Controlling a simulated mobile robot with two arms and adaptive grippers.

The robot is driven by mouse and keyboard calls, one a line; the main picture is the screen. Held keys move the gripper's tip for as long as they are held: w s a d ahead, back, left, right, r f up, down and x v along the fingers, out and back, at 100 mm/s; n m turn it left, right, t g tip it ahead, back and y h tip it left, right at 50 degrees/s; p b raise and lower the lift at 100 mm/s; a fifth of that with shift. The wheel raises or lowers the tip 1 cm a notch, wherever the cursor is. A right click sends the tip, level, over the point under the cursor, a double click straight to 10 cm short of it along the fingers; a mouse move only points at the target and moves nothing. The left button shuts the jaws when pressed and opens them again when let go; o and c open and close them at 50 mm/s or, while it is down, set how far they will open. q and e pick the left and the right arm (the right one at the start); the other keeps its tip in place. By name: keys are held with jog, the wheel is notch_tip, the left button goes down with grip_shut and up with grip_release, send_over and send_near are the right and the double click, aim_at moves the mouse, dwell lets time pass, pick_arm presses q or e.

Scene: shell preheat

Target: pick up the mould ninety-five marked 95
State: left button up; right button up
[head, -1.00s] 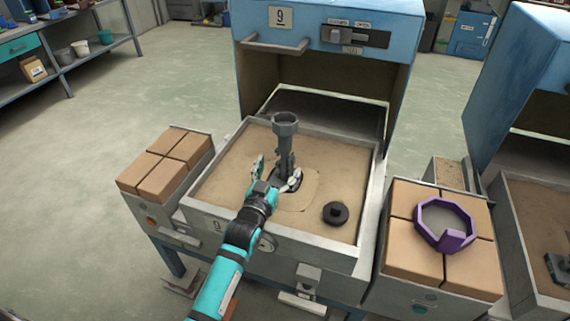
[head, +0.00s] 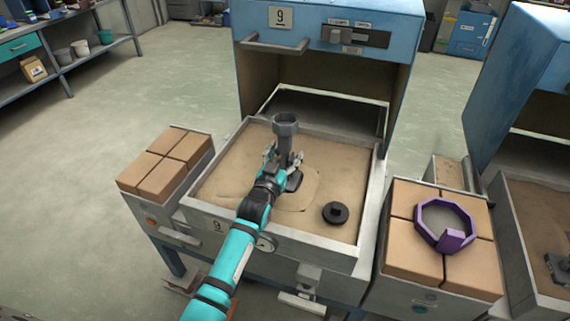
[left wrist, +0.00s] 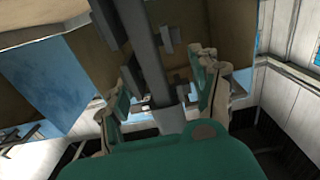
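A dark grey mould (head: 285,126) stands upright in the sand tray, with a cup-shaped top, a narrow stem and a wider foot. No 95 mark is readable on it. My left gripper (head: 283,159) is at the stem, with one finger on each side. In the left wrist view the grey stem (left wrist: 148,60) runs between the two spread fingers (left wrist: 168,95), and gaps seem to show beside it. The gripper hides part of the stem and foot. My right gripper is not in view.
The sand tray (head: 225,178) sticks out from the blue oven marked 9 (head: 375,62). A round black piece (head: 336,213) lies on the sand at right. Brick blocks (head: 165,180) stand at left; a purple ring (head: 430,209) lies on blocks at right.

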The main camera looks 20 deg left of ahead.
pick_arm(q)
jog(key=c, duration=1.1)
jog(key=shift+r, duration=0.1)
jog(key=shift+c, duration=0.3)
